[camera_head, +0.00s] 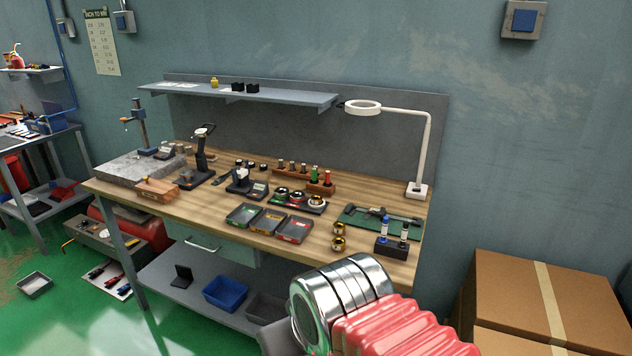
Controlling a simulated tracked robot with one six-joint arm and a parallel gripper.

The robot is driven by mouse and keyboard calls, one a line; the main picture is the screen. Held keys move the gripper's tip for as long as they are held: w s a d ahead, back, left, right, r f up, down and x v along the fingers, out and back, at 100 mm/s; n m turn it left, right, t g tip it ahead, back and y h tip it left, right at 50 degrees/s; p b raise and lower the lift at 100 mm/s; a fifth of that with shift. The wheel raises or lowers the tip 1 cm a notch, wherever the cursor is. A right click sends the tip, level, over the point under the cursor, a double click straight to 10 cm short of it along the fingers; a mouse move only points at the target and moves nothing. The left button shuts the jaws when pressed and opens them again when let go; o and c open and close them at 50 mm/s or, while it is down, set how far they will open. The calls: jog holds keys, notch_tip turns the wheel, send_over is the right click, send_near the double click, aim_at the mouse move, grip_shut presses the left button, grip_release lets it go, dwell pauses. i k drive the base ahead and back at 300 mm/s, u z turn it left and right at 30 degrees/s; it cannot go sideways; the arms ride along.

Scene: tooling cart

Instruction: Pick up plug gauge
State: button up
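A wooden rack (291,175) stands at the back of the workbench, right of its middle. It holds several small upright cylinders, mostly grey. Near its right end stand a piece with a green top (315,172) and one with a red top (327,178). These look like plug gauges, but they are too small to be sure. My arm, with silver rings and a red bellows, fills the lower right foreground in front of the bench. The gripper's fingers are not visible.
Ring-shaped pieces (316,201) sit on a dark tray before the rack. Three parts trays (268,221) lie at the bench front. A white ring lamp (417,191) and a green mat with a caliper (372,218) are at right. Cardboard boxes (545,300) stand right of the bench.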

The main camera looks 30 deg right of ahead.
aim_at(313, 180)
jog(key=u, duration=1.25)
jog(key=i, duration=1.8)
jog(key=z, duration=1.2)
